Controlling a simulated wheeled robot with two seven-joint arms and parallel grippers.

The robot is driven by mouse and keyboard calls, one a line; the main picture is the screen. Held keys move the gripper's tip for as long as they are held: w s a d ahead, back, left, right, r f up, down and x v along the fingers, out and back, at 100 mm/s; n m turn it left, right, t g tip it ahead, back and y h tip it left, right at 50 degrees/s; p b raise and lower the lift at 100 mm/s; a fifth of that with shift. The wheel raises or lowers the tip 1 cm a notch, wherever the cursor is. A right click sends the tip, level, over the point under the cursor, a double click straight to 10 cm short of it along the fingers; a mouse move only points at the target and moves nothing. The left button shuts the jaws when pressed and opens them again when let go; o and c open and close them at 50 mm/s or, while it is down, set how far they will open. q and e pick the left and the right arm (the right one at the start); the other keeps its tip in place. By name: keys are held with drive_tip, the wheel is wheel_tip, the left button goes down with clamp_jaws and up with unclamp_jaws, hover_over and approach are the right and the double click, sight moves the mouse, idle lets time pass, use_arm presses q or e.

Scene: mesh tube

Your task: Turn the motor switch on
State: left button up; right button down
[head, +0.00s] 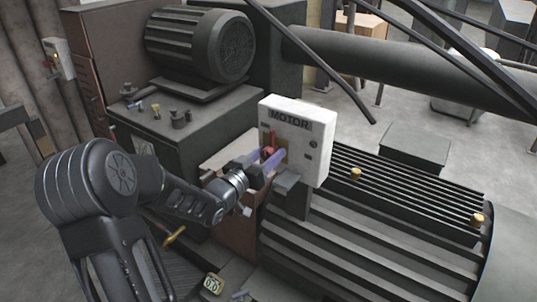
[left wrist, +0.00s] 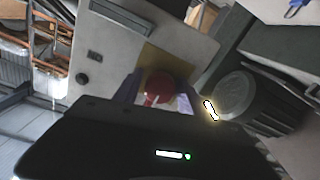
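The motor switch box (head: 318,146) is white, with a dark label reading MOTOR, and stands upright in the middle of the head view. Its red switch knob (head: 268,151) is on the front face; in the left wrist view the round knob (left wrist: 159,88) shows against a yellow plate. My left gripper (head: 263,161) is at the box front with its purple fingers on either side of the knob. In the left wrist view the fingers (left wrist: 158,95) look apart, with narrow gaps beside the knob. The switch's setting cannot be read. My right gripper is not in view.
A dark ribbed electric motor (head: 200,45) sits on a machine housing behind the arm. A ribbed dark machine body (head: 375,225) with brass knobs lies right of and below the box. A thick pipe (head: 390,70) and dark slanted bars cross the upper right.

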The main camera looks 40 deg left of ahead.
use_arm(q)
clamp_jaws()
idle(0.4)
drive_tip(key=shift+f+m+b, duration=0.2)
drive_tip(key=shift+m+b, duration=0.4)
drive_tip(key=shift+b, duration=0.6)
drive_tip(key=m+b, duration=1.2)
drive_tip(key=b, duration=0.4)
drive_tip(key=m+b, duration=0.2)
drive_tip(key=m, duration=0.1)
drive_tip(key=shift+r+m+b, duration=0.15)
drive_tip(key=shift+m+b, duration=0.55)
drive_tip(key=shift+m, duration=0.2)
